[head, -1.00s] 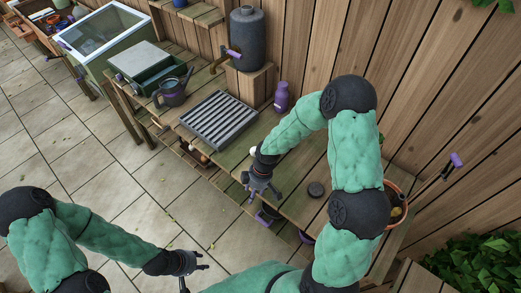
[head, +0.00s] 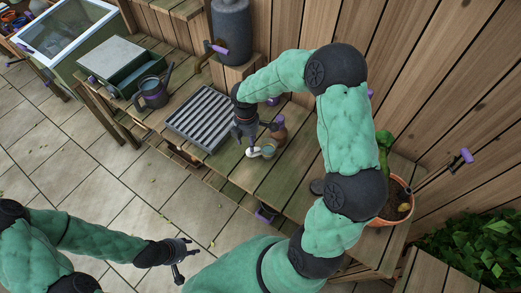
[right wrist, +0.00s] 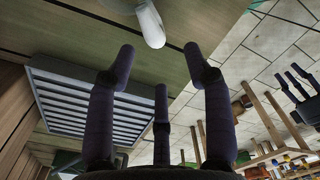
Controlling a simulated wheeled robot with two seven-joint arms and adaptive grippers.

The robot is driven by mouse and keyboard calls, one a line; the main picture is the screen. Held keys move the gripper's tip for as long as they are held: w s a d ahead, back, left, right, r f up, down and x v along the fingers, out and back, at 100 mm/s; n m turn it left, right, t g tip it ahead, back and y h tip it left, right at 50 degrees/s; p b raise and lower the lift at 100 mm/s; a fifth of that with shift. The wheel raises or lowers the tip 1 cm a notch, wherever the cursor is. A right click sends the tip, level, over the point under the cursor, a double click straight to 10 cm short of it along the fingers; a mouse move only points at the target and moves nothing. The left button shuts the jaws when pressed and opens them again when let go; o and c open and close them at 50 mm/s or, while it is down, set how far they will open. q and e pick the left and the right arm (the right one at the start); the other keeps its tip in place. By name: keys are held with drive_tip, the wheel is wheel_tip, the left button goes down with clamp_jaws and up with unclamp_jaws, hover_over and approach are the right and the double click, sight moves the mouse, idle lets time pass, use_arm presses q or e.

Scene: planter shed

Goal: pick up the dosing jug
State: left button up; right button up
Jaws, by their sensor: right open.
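My left gripper (head: 184,258) is open and empty over the paving.
A slatted grey tray (head: 203,118) lies left of my right gripper. A brownish bottle-like thing (head: 277,128) stands close to its right. A watering can (head: 153,93), a dark tank (head: 231,32) and a terracotta pot (head: 397,205) stand further off. The bench front (head: 250,178) is clear.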

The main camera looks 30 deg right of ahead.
sight(249, 151)
wheel_tip(249, 151, down, 4)
drive_tip(key=shift+w+r+b, duration=0.15)
drive_tip(key=shift+r+b, duration=0.1)
drive_tip(key=shift+b, duration=0.05)
drive_tip(key=shift+f, duration=0.45)
wheel_tip(249, 151, down, 4)
drive_tip(key=shift+d+f+b, duration=0.1)
drive_tip(key=shift+d+b, duration=0.05)
drive_tip(key=shift+b, duration=0.6)
clamp_jaws()
